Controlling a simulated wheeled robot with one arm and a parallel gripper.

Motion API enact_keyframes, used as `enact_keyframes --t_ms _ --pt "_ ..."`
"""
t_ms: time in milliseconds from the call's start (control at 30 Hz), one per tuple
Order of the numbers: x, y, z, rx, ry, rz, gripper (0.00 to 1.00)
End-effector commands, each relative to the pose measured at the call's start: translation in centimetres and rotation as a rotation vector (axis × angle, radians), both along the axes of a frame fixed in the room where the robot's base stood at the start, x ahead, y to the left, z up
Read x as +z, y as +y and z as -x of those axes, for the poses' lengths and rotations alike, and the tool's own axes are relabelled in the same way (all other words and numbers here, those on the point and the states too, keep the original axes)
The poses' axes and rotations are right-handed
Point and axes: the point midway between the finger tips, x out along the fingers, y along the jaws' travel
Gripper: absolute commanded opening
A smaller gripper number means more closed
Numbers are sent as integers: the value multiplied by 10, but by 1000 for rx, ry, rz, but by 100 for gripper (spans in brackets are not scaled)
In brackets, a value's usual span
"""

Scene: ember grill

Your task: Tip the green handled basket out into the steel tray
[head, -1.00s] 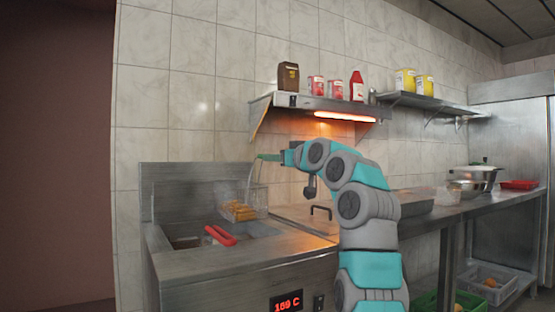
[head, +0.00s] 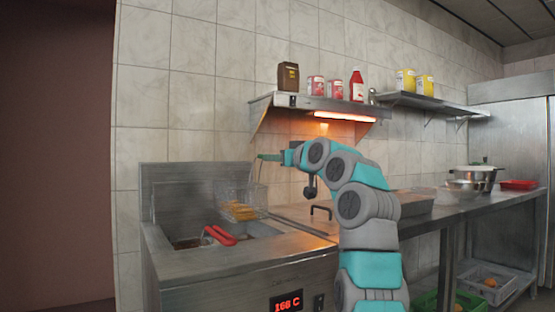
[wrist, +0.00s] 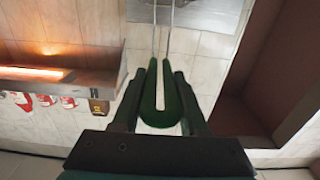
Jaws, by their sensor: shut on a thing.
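My gripper (head: 282,157) is shut on the green handle (head: 266,157) of a wire basket (head: 257,196). The basket hangs below it over the back right of the fryer well and holds golden fries (head: 239,211). In the wrist view, my gripper's fingers (wrist: 160,85) clasp the looped green handle (wrist: 159,112), and two thin wires run up from it. The basket itself is out of clear sight there. The steel tray (head: 416,203) sits on the counter right of the fryer, partly hidden behind my arm.
A red handle (head: 219,236) lies over the fryer well (head: 262,228). A shelf with a glowing heat lamp (head: 345,116) and several containers hangs above my arm. Steel bowls (head: 465,186), a pot (head: 478,172) and a red tray (head: 519,184) stand farther right on the counter.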

Motion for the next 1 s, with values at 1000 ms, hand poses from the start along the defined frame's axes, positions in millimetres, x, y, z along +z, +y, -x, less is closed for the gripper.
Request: enact_keyframes --t_ms 1000 --pt "46 0 1 0 -2 -2 0"
